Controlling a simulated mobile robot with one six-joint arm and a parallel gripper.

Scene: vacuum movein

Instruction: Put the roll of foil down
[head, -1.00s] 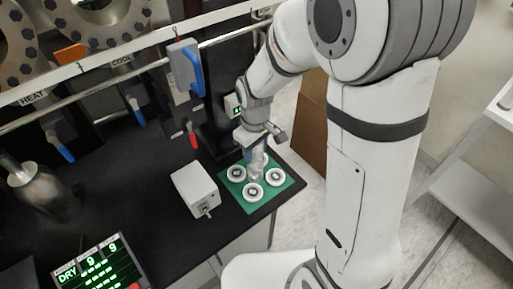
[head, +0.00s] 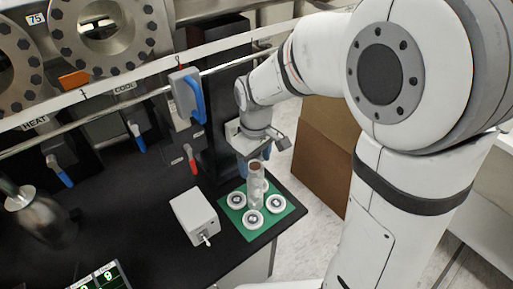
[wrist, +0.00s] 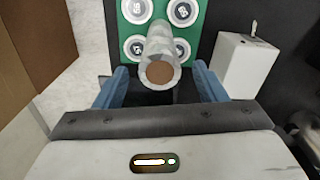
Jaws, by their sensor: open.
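The roll of foil (head: 256,184), a silvery cylinder with a brown end, stands upright among white round discs on the green mat (head: 233,219). In the wrist view the roll (wrist: 159,52) is seen from above, between and beyond the blue fingertips. My gripper (wrist: 160,88) is open, with a gap on both sides of the roll. In the head view my gripper (head: 254,160) is just above and behind the roll's top, its fingers partly hidden.
A white box with a small switch (head: 194,216) stands left of the mat on the black bench (head: 130,215). Valve handles, one blue (head: 187,95), and a rail run behind. A brown carton (head: 322,150) is on the right. The bench ends right of the mat.

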